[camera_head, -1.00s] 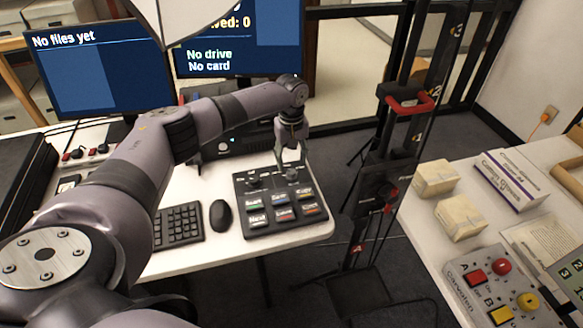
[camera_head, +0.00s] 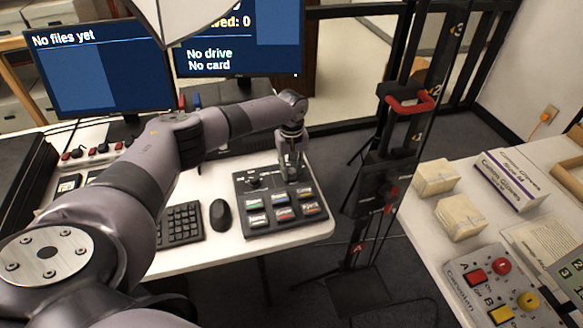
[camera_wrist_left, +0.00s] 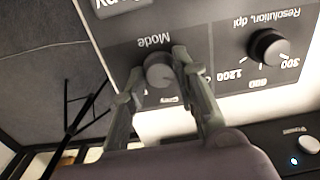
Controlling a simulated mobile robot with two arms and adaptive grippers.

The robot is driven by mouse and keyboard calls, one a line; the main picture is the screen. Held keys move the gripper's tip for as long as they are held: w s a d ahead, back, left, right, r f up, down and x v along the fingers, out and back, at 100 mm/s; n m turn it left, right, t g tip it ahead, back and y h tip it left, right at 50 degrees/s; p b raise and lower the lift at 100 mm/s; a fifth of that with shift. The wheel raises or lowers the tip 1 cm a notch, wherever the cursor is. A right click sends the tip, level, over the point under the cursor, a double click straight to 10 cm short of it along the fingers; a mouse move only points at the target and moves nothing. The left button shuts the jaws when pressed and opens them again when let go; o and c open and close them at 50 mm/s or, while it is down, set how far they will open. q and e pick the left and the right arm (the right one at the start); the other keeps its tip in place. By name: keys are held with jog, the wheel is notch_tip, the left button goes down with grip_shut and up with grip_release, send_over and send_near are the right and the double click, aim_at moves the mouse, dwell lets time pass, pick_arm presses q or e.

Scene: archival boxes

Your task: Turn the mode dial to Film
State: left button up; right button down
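The scanner control panel (camera_head: 280,236), dark with several coloured buttons, lies on the white desk in the head view. In the left wrist view, the round grey mode dial (camera_wrist_left: 158,72) sits beside the upside-down label "Mode". My left gripper (camera_head: 291,177) points down at the panel's back right part. In the wrist view its two fingers (camera_wrist_left: 159,68) stand on either side of the mode dial and look closed against it. The Film mark and the dial's pointer cannot be made out. My right gripper is not in view.
A black resolution knob (camera_wrist_left: 268,47) is beside the mode dial. A mouse (camera_head: 221,214) and keyboard (camera_head: 179,224) lie left of the panel. Monitors (camera_head: 95,70) stand behind. A black stand (camera_head: 380,190) rises right of the desk; a second table holds boxes (camera_head: 461,217).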

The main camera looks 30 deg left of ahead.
pick_arm(q)
grip_shut()
